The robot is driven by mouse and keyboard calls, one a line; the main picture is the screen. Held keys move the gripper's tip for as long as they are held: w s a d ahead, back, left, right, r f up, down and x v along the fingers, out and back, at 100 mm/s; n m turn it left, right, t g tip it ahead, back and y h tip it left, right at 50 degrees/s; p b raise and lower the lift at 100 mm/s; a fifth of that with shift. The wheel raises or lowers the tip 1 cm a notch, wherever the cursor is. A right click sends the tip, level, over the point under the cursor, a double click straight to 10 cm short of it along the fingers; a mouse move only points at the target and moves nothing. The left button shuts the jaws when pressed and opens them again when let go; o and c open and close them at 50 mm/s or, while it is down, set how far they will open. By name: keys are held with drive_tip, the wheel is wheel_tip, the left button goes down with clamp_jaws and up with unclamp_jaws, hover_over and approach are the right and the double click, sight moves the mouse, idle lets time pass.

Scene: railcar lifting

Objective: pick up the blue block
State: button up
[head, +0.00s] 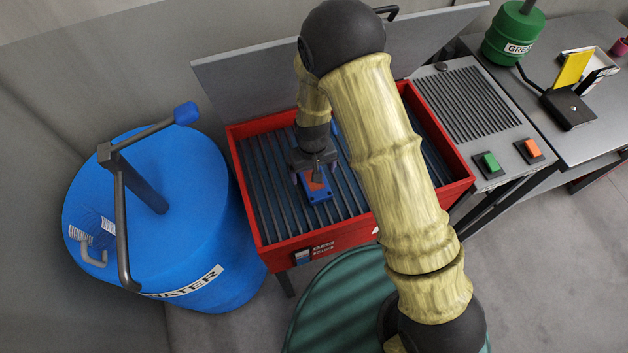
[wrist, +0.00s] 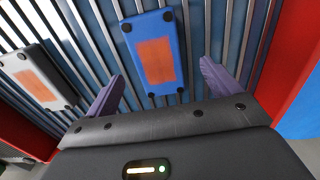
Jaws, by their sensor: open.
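The blue block (wrist: 140,40) lies on the slatted rack, with an orange patch on its top face and dark round feet at its corners. It also shows in the head view (head: 318,195), partly covered by my gripper. My gripper (wrist: 158,88) is open and empty. Its two purple fingers stand to either side of the block's near end in the wrist view, with the block a little beyond the fingertips. In the head view my gripper (head: 311,176) is over the block inside the red bin. I cannot tell how high it is above the block.
A grey block (wrist: 38,78) with an orange patch lies left of the blue one. The red bin's wall (head: 250,205) surrounds the rack, and its raised lid (head: 240,90) stands behind. A blue water barrel (head: 190,230) is at the left, a bench (head: 465,105) with buttons at the right.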

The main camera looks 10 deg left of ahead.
drive_tip(key=shift+f, duration=0.15)
drive_tip(key=shift+w+d+f+p, duration=0.1)
drive_tip(key=shift+f+p, duration=0.55)
drive_tip(key=shift+p, duration=0.1)
drive_tip(key=shift+w+f+p, duration=0.1)
drive_tip(key=shift+f+p, duration=0.45)
drive_tip(key=shift+f, duration=1.25)
drive_tip(key=shift+c, duration=0.4)
drive_tip(key=c, duration=1.2)
drive_tip(key=shift+r, duration=0.15)
wheel_tip(320, 180, up, 10)
drive_tip(key=b, duration=0.3)
